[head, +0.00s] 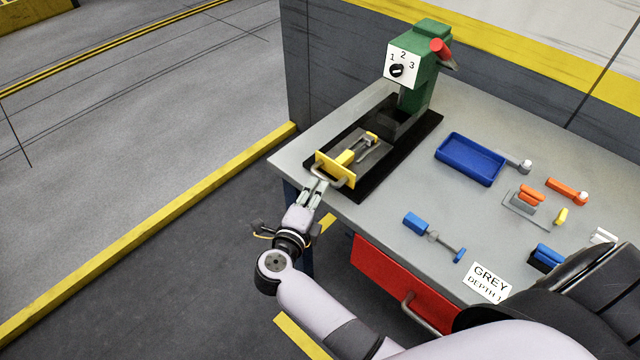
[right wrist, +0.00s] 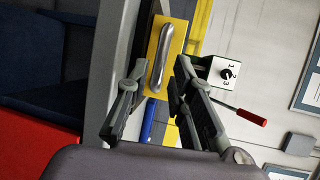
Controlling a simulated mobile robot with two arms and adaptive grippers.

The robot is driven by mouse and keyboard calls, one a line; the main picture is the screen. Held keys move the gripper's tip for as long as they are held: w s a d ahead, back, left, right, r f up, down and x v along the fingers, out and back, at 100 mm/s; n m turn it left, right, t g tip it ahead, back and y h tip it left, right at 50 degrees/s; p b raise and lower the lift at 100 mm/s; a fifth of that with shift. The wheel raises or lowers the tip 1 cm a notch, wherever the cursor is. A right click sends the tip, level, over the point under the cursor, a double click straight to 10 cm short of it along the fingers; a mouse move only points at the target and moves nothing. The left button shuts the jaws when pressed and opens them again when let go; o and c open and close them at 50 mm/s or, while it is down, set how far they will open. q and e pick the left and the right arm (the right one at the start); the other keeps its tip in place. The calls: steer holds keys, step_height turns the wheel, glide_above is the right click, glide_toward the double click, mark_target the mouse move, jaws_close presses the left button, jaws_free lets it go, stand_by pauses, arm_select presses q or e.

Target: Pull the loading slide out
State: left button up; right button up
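The loading slide has a yellow front plate (head: 327,166) with a grey bar handle (head: 347,179). It sits at the near end of the black base of a green machine (head: 424,60). My right gripper (head: 319,186) is at the handle, just in front of the plate. In the right wrist view the yellow plate (right wrist: 177,48) and handle (right wrist: 158,55) lie ahead, between the two spread fingers (right wrist: 155,95). The fingers are open, and I see no grip on the handle. My left gripper is not in view.
A grey bench (head: 390,205) carries a blue tray (head: 468,160), several loose tools and parts, and a card reading GREY DEPTH 1 (head: 487,282). A red drawer (head: 390,276) is under the bench edge. The floor left of the bench is clear up to a yellow kerb (head: 150,235).

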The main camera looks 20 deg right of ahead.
steer(key=v, duration=0.3)
steer(key=shift+s+a, duration=0.15)
steer(key=shift+a, duration=0.05)
stand_by(0.3)
steer(key=s+a+f+n+t+y, duration=0.15)
steer(key=f+n+y, duration=0.25)
steer(key=f+n, duration=0.4)
steer(key=s+a+f+n+y, duration=0.35)
steer(key=f+n, duration=0.35)
steer(key=f, duration=0.3)
steer(key=s+a+f+n+y, duration=0.1)
steer(key=s+f+n+y, duration=0.1)
steer(key=f+n+y, duration=0.45)
steer(key=s+d+f+n+g+h, duration=0.15)
steer(key=s+f+n+g, duration=0.35)
steer(key=s+f, duration=0.95)
steer(key=s+d+f+n+g, duration=0.2)
steer(key=s+d+f+g, duration=0.1)
steer(key=s, duration=0.6)
steer(key=s+d+f+n+g+h, duration=0.1)
steer(key=s+d+f+g, duration=0.3)
steer(key=s, duration=0.6)
step_height(320, 180, down, 2)
steer(key=d, duration=0.2)
steer(key=shift+d+n, duration=0.25)
steer(key=shift+n, duration=0.1)
